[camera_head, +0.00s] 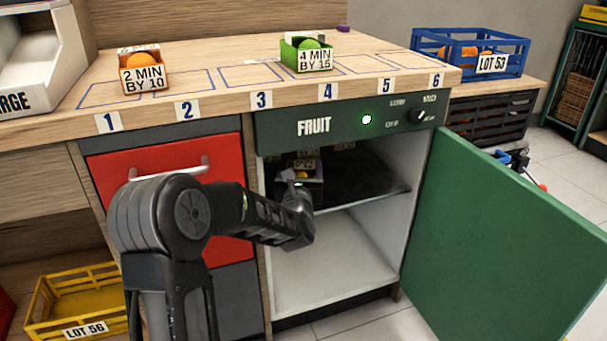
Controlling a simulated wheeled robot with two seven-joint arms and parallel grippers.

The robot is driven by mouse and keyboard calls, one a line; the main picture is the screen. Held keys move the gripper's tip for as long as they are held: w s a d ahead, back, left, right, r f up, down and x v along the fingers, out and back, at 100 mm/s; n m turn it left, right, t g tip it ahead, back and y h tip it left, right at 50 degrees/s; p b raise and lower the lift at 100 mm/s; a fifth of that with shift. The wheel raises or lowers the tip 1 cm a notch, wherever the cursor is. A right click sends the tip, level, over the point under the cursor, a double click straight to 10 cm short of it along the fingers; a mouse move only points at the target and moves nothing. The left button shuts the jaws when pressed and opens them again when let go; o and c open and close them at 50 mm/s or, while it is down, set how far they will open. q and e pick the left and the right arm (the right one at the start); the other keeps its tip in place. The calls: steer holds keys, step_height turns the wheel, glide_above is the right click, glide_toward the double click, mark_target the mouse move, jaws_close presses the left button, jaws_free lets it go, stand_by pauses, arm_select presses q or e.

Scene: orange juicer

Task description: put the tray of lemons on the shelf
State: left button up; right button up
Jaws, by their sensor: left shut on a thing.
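The cabinet marked FRUIT stands open, with a dark shelf (372,192) across its inside. A small labelled tray (310,165) is in the shadow at the left of this compartment. Its label is too dim to read, and its contents are hard to make out. My left arm reaches in through the opening, and my left gripper (296,180) is shut on this tray at its near side. The gripper's fingers are partly hidden, and I cannot tell whether the tray touches the shelf. My right gripper is not in view.
The green door (500,240) is swung wide to the right. On the counter stand an orange tray (142,84) near mark 2 and a green tray (306,62) near mark 4. A blue crate (460,45) is at the back right. A yellow crate (50,300) is at the lower left.

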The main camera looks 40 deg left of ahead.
arm_select(q)
steer(key=shift+a+f, duration=0.1)
steer(key=shift+f, duration=0.75)
steer(key=shift+w+f, duration=0.1)
steer(key=shift+f, duration=0.15)
steer(key=o, duration=1.7)
steer(key=shift+o, duration=0.2)
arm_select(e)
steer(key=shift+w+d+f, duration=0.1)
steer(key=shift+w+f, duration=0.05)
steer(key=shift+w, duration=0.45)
arm_select(q)
steer(key=shift+s+d, duration=0.4)
steer(key=shift+s, duration=0.15)
steer(key=p+v, duration=0.2)
steer(key=v, duration=0.9)
steer(key=shift+p, duration=0.4)
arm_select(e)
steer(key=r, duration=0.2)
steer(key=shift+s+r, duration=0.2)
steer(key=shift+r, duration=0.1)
